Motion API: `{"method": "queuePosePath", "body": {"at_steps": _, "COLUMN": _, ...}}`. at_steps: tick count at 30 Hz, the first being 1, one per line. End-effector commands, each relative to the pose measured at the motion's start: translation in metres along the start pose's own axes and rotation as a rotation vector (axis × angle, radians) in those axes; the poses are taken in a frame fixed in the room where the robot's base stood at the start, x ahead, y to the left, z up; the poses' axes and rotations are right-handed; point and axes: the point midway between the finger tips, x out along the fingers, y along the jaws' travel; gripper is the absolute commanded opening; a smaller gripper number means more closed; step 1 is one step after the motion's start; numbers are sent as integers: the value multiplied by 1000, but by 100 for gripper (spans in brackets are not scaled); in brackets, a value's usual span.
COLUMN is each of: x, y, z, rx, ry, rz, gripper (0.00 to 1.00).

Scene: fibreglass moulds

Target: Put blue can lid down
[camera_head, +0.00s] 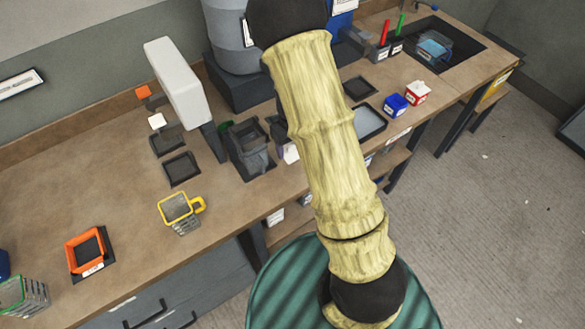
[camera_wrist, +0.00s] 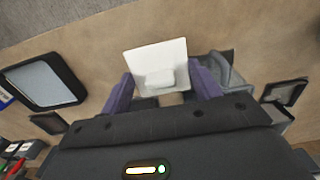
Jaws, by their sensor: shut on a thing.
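In the wrist view my gripper (camera_wrist: 161,80) has its two purple fingers shut on a white square lid (camera_wrist: 157,58) with a raised block in its middle. No blue lid shows in my fingers. The lid is above the brown worktop; its exact height is unclear. In the head view my arm hides most of the gripper, and only a small purple and white patch shows beside the arm. A small blue box (camera_head: 396,104) with a white label stands on the worktop to the right of my arm.
A red and white box (camera_head: 417,92) stands beside the blue box. A black-rimmed tray (camera_head: 369,122) lies near them. A dark grey holder (camera_head: 247,148) stands left of my arm.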

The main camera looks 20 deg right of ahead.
Motion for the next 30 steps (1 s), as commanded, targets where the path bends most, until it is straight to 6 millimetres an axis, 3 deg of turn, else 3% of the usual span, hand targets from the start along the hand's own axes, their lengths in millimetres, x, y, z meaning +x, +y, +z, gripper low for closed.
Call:
{"method": "queuePosePath", "body": {"at_steps": 12, "x": 54, "y": 1, "z": 1, "rx": 2, "ry": -3, "rz": -1, "gripper": 41}}
{"method": "queuePosePath", "body": {"at_steps": 23, "x": 59, "y": 2, "z": 1, "rx": 5, "ry": -1, "rz": 0, "gripper": 41}}
{"method": "queuePosePath", "body": {"at_steps": 30, "x": 85, "y": 2, "z": 1, "rx": 5, "ry": -4, "rz": -2, "gripper": 41}}
